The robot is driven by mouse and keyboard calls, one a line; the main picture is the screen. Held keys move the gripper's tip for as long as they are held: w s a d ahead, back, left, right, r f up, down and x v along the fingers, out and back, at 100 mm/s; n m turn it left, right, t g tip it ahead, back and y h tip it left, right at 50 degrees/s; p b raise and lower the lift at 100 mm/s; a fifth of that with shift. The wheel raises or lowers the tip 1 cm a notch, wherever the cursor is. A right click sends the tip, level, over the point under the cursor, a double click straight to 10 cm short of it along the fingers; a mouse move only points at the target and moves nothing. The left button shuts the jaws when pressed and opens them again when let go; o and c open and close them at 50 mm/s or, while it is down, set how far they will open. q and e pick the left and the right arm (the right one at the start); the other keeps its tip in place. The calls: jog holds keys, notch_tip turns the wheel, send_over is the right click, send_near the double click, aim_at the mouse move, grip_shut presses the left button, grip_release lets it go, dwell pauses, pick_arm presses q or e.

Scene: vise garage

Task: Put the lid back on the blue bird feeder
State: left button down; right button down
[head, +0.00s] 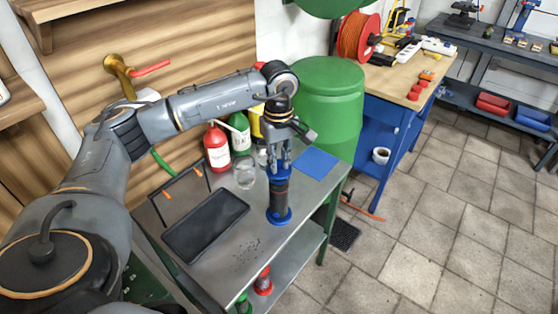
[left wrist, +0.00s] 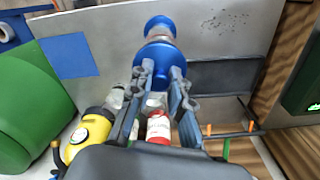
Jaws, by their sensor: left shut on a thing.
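The blue bird feeder (head: 280,197) stands upright on the grey metal table, a dark-filled tube on a round blue base. In the left wrist view its blue base (left wrist: 158,22) shows beyond the lid. My left gripper (head: 279,163) points down over the feeder and is shut on the blue lid (left wrist: 160,60). The lid also shows at the top of the tube in the head view (head: 279,176). It looks in line with the tube and at its top; I cannot tell whether it is fully seated. My right gripper is not in view.
On the table (head: 304,204) are a black tray (head: 205,225), a clear jar (head: 246,178), a blue sheet (head: 316,162) and scattered seeds (head: 247,249). Red (head: 217,149) and green (head: 240,134) bottles stand behind. A green barrel (head: 325,105) is close behind. A red-topped feeder (head: 263,281) sits on the lower shelf.

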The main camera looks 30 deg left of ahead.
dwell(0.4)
pick_arm(q)
jog(key=c, duration=0.7)
grip_release()
jog(key=shift+r, duration=0.1)
jog(key=shift+r+p, duration=1.95)
jog(key=shift+r, duration=1.45)
grip_shut()
jog(key=shift+f, duration=0.25)
